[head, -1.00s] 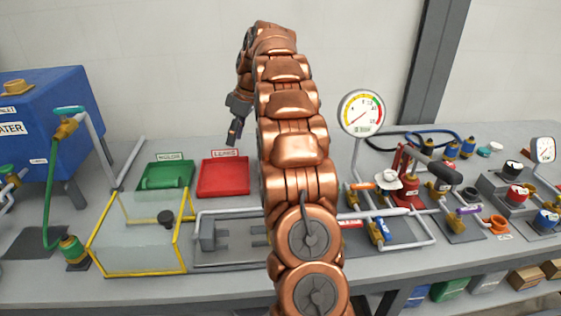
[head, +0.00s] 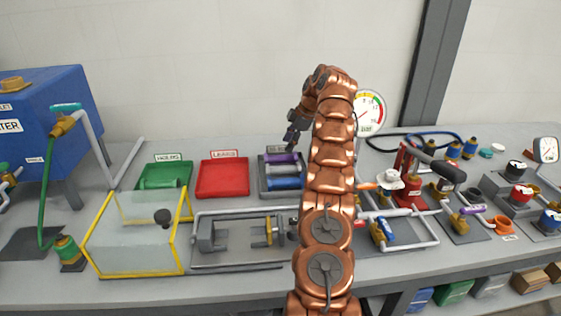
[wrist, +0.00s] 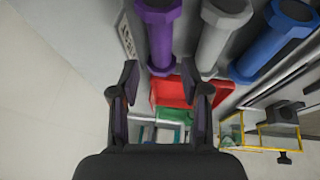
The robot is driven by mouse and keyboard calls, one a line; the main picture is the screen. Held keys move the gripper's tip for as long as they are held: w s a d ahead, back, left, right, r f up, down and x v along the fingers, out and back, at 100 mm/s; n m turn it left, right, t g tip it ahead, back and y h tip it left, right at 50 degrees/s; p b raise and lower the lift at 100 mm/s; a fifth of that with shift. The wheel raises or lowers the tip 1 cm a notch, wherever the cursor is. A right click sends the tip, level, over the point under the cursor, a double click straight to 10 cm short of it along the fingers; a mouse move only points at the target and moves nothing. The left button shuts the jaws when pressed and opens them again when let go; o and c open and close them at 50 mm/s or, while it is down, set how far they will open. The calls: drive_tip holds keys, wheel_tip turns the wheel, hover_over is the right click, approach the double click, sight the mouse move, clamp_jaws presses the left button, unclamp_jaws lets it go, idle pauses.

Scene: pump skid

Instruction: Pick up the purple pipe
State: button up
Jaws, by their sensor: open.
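The purple pipe (head: 280,159) lies at the back of a grey tray (head: 264,189) in the head view, above a grey pipe and a blue pipe. It also shows in the wrist view (wrist: 160,42), upper left of centre, with a wider collar at its end. My gripper (head: 290,143) hangs just above the back of that tray. In the wrist view my gripper (wrist: 159,78) is open and empty, its two fingers either side of the line of the purple pipe. The pipe lies beyond the fingertips, apart from them as far as I can tell.
A grey pipe (wrist: 218,35) and a blue pipe (wrist: 275,42) lie beside the purple one. A red tray (head: 222,178) and a green tray (head: 163,182) stand to the left. A gauge (head: 371,108) stands behind my arm on the right.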

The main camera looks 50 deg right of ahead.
sight(282, 156)
drive_tip(key=shift+b+x, duration=0.7)
drive_tip(key=shift+x, duration=0.6)
drive_tip(key=shift+d+f, duration=0.1)
drive_tip(key=shift+f, duration=0.05)
drive_tip(key=shift+f, duration=0.1)
drive_tip(key=shift+p+x, duration=0.75)
drive_tip(key=shift+x, duration=1.7)
drive_tip(key=shift+s, duration=0.1)
clamp_jaws()
